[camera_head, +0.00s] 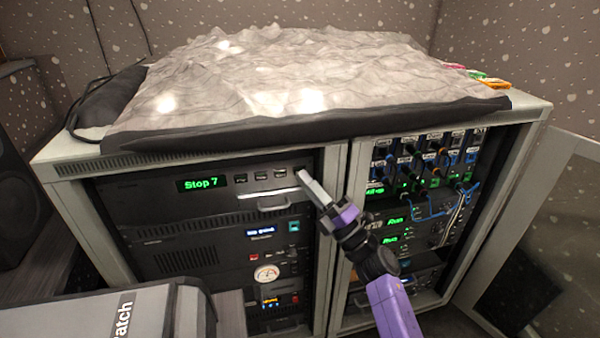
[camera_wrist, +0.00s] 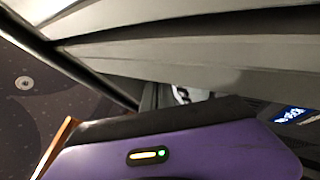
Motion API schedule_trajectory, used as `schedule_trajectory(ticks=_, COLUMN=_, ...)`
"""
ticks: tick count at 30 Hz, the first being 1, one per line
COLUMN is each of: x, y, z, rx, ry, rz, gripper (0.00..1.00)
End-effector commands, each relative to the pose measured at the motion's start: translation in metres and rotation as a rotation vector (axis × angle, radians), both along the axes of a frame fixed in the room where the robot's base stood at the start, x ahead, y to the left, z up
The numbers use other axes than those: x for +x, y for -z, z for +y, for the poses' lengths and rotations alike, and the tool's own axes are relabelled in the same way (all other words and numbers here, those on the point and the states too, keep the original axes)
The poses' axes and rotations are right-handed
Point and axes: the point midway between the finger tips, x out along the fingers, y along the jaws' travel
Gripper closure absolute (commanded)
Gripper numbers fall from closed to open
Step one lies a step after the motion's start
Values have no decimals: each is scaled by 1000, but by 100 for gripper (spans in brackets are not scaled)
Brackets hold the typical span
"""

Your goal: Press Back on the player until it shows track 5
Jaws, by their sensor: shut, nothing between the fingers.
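The player (camera_head: 140,190) is the top unit in the left rack bay. In the wrist view my purple gripper body (camera_wrist: 180,150) fills the bottom, and the buttons do not show.
Below the player are more rack units, one with a blue display (camera_head: 260,232) and one with a round gauge (camera_head: 266,273). The right bay holds patch cables (camera_head: 430,165). An open door (camera_head: 545,200) stands at the right. A grey crumpled cover (camera_head: 270,80) lies on the cabinet.

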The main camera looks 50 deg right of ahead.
Motion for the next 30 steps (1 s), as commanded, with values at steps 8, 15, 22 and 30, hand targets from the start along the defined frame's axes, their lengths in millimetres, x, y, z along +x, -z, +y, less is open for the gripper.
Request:
schedule_trajectory(ticks=8, x=0, y=0, z=0, rx=1, ry=-1, rz=0, gripper=100)
schedule_trajectory(ticks=15, x=2, y=0, z=-1, rx=1, ry=-1, rz=0, gripper=100)
schedule_trajectory(ticks=22, x=4, y=0, z=-2, rx=0, ry=0, rz=0, gripper=100)
schedule_trajectory(ticks=30, x=7, y=0, z=-4, rx=0, ry=1, rz=1, gripper=100)
